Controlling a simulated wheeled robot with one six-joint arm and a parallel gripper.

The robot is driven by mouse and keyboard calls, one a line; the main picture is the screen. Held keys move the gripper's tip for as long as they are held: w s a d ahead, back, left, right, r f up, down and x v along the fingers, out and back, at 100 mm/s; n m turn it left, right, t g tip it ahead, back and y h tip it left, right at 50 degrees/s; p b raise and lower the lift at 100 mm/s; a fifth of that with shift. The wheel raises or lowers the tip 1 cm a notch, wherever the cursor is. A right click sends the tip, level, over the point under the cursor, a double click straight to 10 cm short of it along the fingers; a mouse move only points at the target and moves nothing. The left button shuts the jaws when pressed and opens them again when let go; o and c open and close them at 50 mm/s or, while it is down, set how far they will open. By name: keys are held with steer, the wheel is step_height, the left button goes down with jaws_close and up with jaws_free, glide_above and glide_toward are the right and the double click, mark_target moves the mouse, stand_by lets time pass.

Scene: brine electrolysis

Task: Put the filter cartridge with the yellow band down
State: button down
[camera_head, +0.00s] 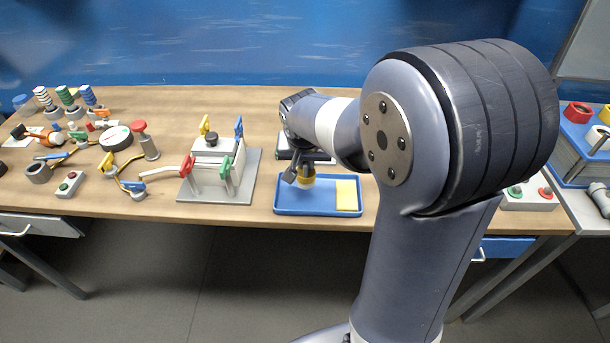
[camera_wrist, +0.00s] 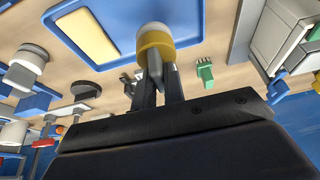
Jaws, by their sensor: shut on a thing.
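The filter cartridge with the yellow band (camera_head: 307,177) is in my gripper (camera_head: 298,178), over the back left part of a blue tray (camera_head: 290,211) in the head view. The wrist view shows the cartridge (camera_wrist: 154,36) with a white end and a yellow band, between the fingertips of my gripper (camera_wrist: 158,75). The gripper is shut on it. I cannot tell whether the cartridge touches the tray floor. A yellow pad (camera_head: 347,195) lies in the tray's right part, and the tray's rim (camera_wrist: 60,40) shows in the wrist view.
A grey plate (camera_head: 190,196) with a white cell and coloured clips stands left of the tray. Cables, a red-topped post (camera_head: 145,140) and striped cartridges (camera_head: 67,100) crowd the left. My arm hides much of the table's right side. Bare wood shows behind the cell.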

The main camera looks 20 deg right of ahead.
mark_target(306, 173)
steer(key=shift+f, duration=2.3)
steer(key=shift+f, duration=0.15)
steer(key=c, duration=1.5)
jaws_free()
steer(key=shift+r, duration=0.6)
steer(key=v, duration=1.1)
steer(key=shift+s, duration=0.25)
